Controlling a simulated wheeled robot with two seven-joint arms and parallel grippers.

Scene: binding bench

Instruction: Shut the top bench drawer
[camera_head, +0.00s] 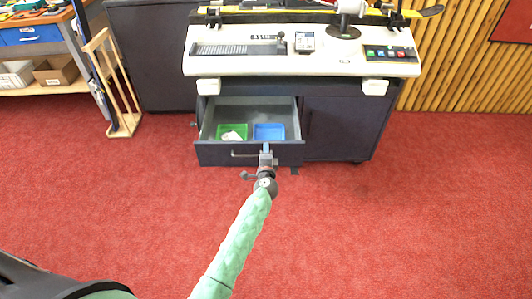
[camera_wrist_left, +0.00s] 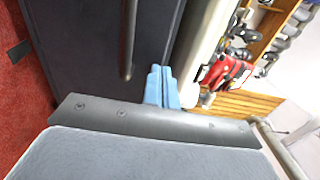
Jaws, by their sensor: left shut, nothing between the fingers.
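The top bench drawer (camera_head: 215,155) is pulled open under the white bench machine in the head view. Its dark front has a bar handle, and a green tray (camera_head: 232,131) and a blue tray (camera_head: 269,132) lie inside. My left gripper (camera_head: 266,149) is at the right part of the drawer front, to the right of the handle. In the left wrist view its light blue fingers (camera_wrist_left: 161,88) are shut with nothing between them, close to the dark front. I cannot tell whether they touch it. The handle bar (camera_wrist_left: 129,40) shows beside them. My right gripper is not in view.
The dark cabinet door (camera_head: 338,130) is right of the drawer. A white machine (camera_head: 300,65) tops the bench. A wooden rack (camera_head: 112,85) stands at the left on the red carpet (camera_head: 380,230), which is clear in front of the bench.

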